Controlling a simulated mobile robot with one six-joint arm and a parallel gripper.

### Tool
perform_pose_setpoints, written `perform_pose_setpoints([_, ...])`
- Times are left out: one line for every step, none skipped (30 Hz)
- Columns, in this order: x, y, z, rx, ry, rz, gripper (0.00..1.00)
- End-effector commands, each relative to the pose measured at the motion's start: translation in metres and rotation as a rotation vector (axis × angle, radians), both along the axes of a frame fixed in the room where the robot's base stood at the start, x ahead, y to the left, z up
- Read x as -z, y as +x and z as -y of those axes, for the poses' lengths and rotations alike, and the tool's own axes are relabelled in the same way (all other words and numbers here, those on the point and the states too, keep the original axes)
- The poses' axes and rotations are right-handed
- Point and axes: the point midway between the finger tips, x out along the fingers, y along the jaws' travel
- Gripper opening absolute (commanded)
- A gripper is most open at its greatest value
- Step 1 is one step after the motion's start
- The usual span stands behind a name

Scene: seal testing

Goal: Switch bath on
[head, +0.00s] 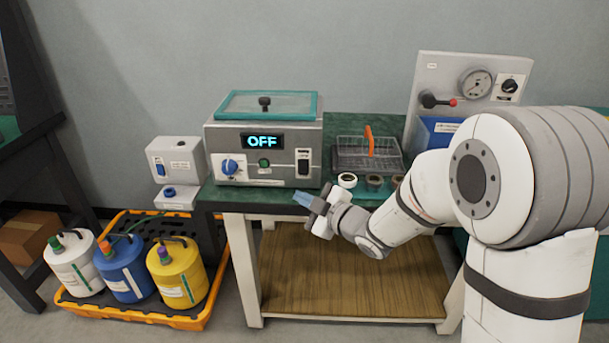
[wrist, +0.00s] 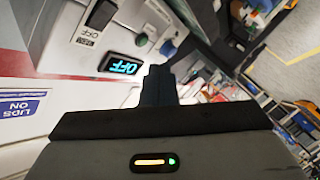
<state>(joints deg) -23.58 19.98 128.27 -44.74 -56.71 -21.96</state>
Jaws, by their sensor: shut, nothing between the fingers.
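The bath (head: 262,145) is a grey box with a teal-rimmed lid on the green bench. Its display (head: 263,142) reads OFF in cyan. Its front has a blue knob (head: 229,167), a small green button (head: 264,163) and a black rocker switch (head: 303,162) at the right. My gripper (head: 302,199) is shut and empty, in front of the bench edge, below and apart from the rocker switch. In the wrist view the shut fingers (wrist: 157,84) point toward the bath front, with the OFF display (wrist: 119,66) and the switch (wrist: 101,14) beyond them.
A wire basket (head: 368,155) with an orange handle and several small cups (head: 347,181) stand right of the bath. A gauge panel (head: 470,85) is behind my arm. A white dispenser (head: 176,160) is on the left. Jugs stand in a yellow tray (head: 190,318) on the floor.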

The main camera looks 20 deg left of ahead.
Motion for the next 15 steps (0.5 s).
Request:
perform_pose_setpoints([0.000,0.000,0.000,0.001,0.000,-0.001,0.00])
perform_pose_setpoints([0.000,0.000,0.000,0.002,0.000,-0.001,0.00])
perform_pose_setpoints([0.000,0.001,0.000,0.002,0.000,-0.001,0.00])
perform_pose_setpoints([0.000,0.002,0.000,0.002,0.000,-0.001,0.00])
perform_pose_setpoints([0.000,0.003,0.000,0.002,0.000,-0.001,0.00])
perform_pose_setpoints([0.000,0.005,0.000,0.002,0.000,-0.001,0.00])
perform_pose_setpoints([0.000,0.007,-0.001,0.003,-0.001,-0.002,0.00])
perform_pose_setpoints([0.000,0.009,-0.001,0.003,-0.001,-0.002,0.00])
perform_pose_setpoints([0.001,0.014,-0.002,0.003,-0.001,-0.002,0.00])
perform_pose_setpoints([0.001,0.017,-0.003,0.004,-0.001,-0.002,0.00])
perform_pose_setpoints([0.001,0.021,-0.004,0.005,0.000,-0.003,0.00])
perform_pose_setpoints([0.002,0.026,-0.005,0.005,0.000,-0.003,0.00])
perform_pose_setpoints([0.003,0.031,-0.006,0.005,0.000,-0.003,0.00])
perform_pose_setpoints([0.003,0.035,-0.007,0.005,0.000,-0.003,0.00])
perform_pose_setpoints([0.003,0.041,-0.008,0.005,0.000,-0.003,0.00])
